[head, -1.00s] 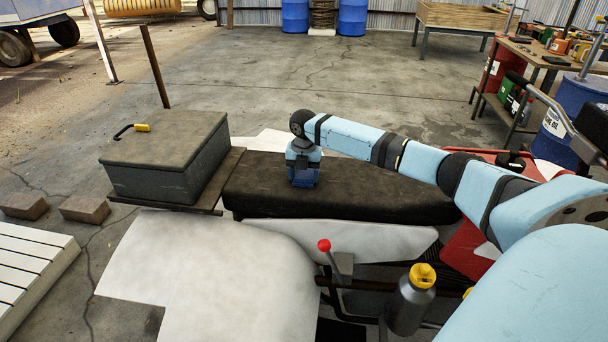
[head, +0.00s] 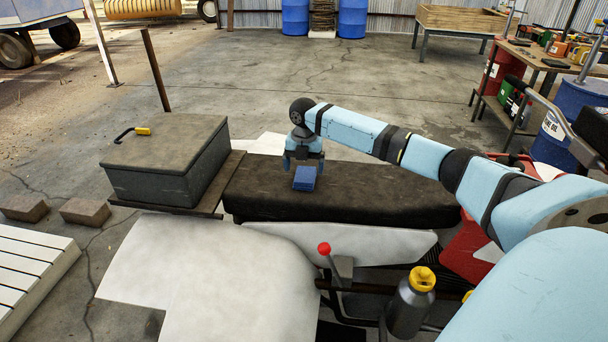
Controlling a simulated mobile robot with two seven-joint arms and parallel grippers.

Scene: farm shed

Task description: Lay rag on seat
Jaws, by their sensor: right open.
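The rag is a small folded blue cloth (head: 305,179). It lies on the long dark seat (head: 390,197), left of the seat's middle. My right gripper (head: 304,168) is just above and behind the rag, pointing down. Its fingers are apart, and it does not hold the rag. My left gripper is out of view.
A grey box (head: 150,180) with a yellow-handled hook (head: 142,130) on its lid stands left of the seat. In front are a pale fender (head: 215,275), a red-knobbed lever (head: 324,247) and a grey bottle with a yellow cap (head: 411,305). A cluttered workbench (head: 530,50) is at the right.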

